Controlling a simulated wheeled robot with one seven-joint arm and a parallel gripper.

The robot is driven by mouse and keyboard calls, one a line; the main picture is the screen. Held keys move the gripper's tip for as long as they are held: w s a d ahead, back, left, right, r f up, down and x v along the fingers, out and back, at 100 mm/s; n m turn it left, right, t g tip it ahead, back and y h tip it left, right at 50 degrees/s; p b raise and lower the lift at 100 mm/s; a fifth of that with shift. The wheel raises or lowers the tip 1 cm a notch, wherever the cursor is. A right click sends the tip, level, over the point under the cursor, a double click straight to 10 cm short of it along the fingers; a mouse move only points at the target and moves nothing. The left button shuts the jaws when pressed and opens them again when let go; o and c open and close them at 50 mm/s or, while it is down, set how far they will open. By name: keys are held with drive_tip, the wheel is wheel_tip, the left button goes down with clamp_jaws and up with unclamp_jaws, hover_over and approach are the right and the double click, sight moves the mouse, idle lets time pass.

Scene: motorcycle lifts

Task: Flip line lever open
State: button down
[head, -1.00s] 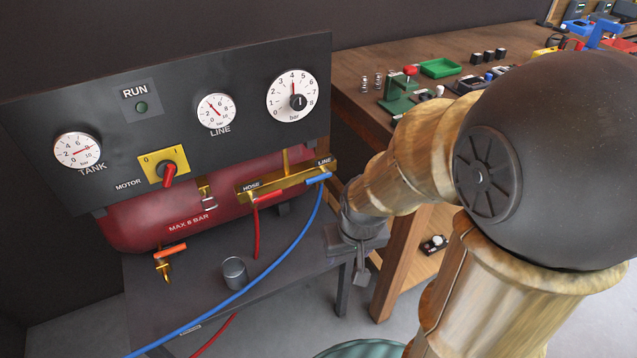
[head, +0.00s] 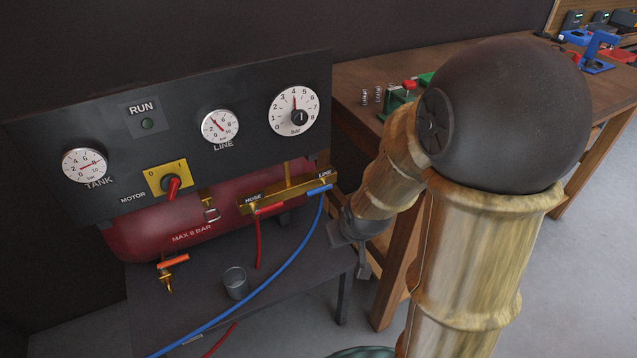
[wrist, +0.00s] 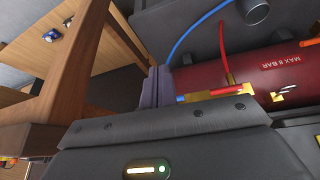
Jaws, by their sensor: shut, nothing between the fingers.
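The line lever (head: 319,189) is a short blue handle below the LINE label, at the right end of the brass manifold (head: 288,196). It lies sideways, roughly along the manifold. The blue hose hangs below it. My gripper (head: 341,236) is shut and empty, to the right of and below the lever, apart from it in the head view. In the wrist view, the shut fingers (wrist: 156,86) stand close beside the manifold's line end, where a bit of blue (wrist: 183,99) shows. Whether they touch is unclear; the gripper body hides part of the manifold there.
The red hose lever (head: 270,209) sits left on the same manifold. A red tank (head: 150,235) and the gauge panel (head: 240,85) stand behind. A grey cup (head: 235,283) and blue hose (head: 275,272) lie in front. A wooden bench (head: 350,80) is close on the right.

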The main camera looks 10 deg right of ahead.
drive_tip(key=w+r+n+t+y+p, duration=0.1)
drive_tip(key=w+r+t+y+p, duration=0.2)
drive_tip(key=w, duration=0.8)
wheel_tip(320, 180, up, 2)
drive_tip(key=t+p, duration=0.2)
drive_tip(key=t, duration=0.2)
drive_tip(key=shift+w+r+n, duration=0.25)
drive_tip(key=shift+n, duration=0.15)
drive_tip(key=shift+w+f, duration=0.1)
hover_over(319, 190)
wheel_tip(319, 190, down, 4)
drive_tip(key=f, duration=0.1)
drive_tip(key=s+f, duration=0.1)
drive_tip(key=f, duration=0.1)
drive_tip(key=shift+s+a, duration=0.15)
drive_tip(key=shift+a, duration=0.15)
drive_tip(key=shift+s+f, duration=0.2)
drive_tip(key=shift+f, duration=0.35)
drive_tip(key=shift+w+d, duration=0.1)
